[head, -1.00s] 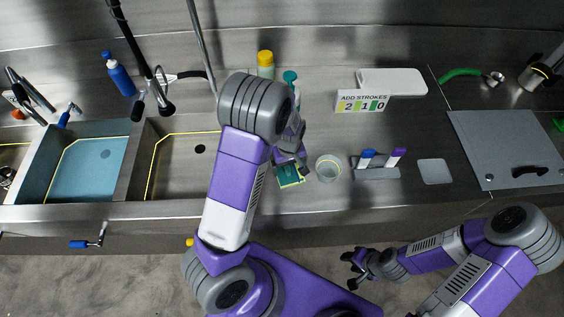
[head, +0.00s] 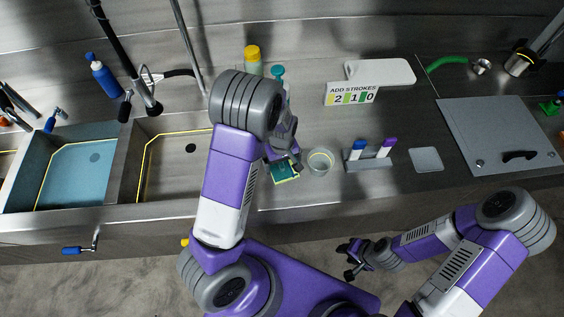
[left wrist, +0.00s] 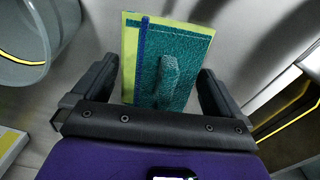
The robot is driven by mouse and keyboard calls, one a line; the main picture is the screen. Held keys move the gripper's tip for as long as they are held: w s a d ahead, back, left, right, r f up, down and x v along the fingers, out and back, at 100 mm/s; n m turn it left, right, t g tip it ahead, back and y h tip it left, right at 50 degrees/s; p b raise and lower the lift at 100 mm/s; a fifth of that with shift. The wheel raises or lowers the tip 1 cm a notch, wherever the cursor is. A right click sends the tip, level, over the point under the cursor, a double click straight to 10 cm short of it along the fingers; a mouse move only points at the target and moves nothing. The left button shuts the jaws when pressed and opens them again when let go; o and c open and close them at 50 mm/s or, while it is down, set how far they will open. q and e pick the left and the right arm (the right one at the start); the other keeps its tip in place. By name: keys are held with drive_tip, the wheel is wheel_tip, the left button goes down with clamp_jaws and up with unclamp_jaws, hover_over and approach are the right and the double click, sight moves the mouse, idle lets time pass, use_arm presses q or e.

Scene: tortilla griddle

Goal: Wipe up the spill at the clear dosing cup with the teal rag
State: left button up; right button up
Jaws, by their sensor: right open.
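The teal rag (head: 286,173) lies on the steel counter, partly under my left gripper (head: 284,160). In the left wrist view the rag (left wrist: 180,52) shows a yellow-green edge, a blue stripe and a raised teal ridge. The left gripper's fingers (left wrist: 155,88) are spread wide on either side of the rag, with the ridge between them. The clear dosing cup (head: 320,162) stands upright just right of the rag; part of it shows at the upper left of the wrist view (left wrist: 35,45). I cannot make out a spill. My right gripper (head: 350,262) is open and empty, in front of the counter.
A rack (head: 369,161) with blue-capped and purple-capped pieces stands right of the cup. The stroke sign (head: 351,93) and bottles (head: 252,62) stand behind. Sinks (head: 165,168) lie left. A flat grey square (head: 426,159) and a large lid (head: 498,135) lie right.

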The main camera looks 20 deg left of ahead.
use_arm(q)
drive_tip(key=c, duration=0.9)
wheel_tip(320, 180, up, 5)
drive_tip(key=p, duration=0.4)
drive_tip(key=shift+r+p, duration=0.1)
drive_tip(key=shift+p, duration=0.2)
